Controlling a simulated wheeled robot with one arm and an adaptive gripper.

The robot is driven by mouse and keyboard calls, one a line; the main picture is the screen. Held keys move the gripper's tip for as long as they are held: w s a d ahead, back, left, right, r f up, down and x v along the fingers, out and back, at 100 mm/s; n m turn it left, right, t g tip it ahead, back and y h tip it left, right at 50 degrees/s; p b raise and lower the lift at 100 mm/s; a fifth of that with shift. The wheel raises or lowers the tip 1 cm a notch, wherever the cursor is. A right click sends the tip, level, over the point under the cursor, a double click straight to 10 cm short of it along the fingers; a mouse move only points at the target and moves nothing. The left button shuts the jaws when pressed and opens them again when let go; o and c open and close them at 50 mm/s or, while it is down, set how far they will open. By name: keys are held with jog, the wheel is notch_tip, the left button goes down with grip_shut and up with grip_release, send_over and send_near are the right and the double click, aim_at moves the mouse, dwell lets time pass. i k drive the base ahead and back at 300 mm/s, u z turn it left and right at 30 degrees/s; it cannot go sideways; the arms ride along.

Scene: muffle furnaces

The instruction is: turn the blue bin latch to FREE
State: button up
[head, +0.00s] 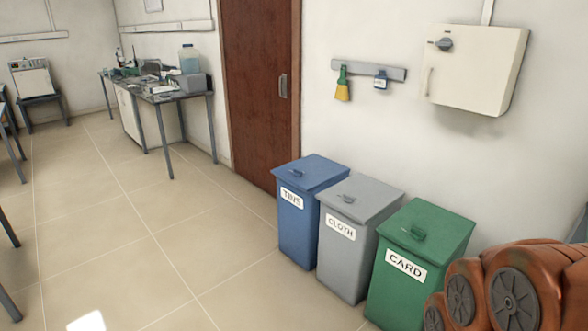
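The blue bin (298,236) stands against the wall in the head view, left of two other bins. It has a white label reading TINS and a shut lid. A small dark latch (296,172) lies on top of the lid near its front. It is too small to tell which way it is turned, and no FREE mark is readable. My gripper is not in view.
A grey bin (344,268) marked CLOTH and a green bin (405,290) marked CARD stand beside the blue one. A white wall cabinet (475,70) and a brown door (257,90) are behind.

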aim_at(296, 173)
jog(key=u, duration=0.4)
jog(key=i, duration=1.8)
jog(key=u, duration=0.25)
jog(key=i, duration=1.85)
jog(key=z, duration=0.2)
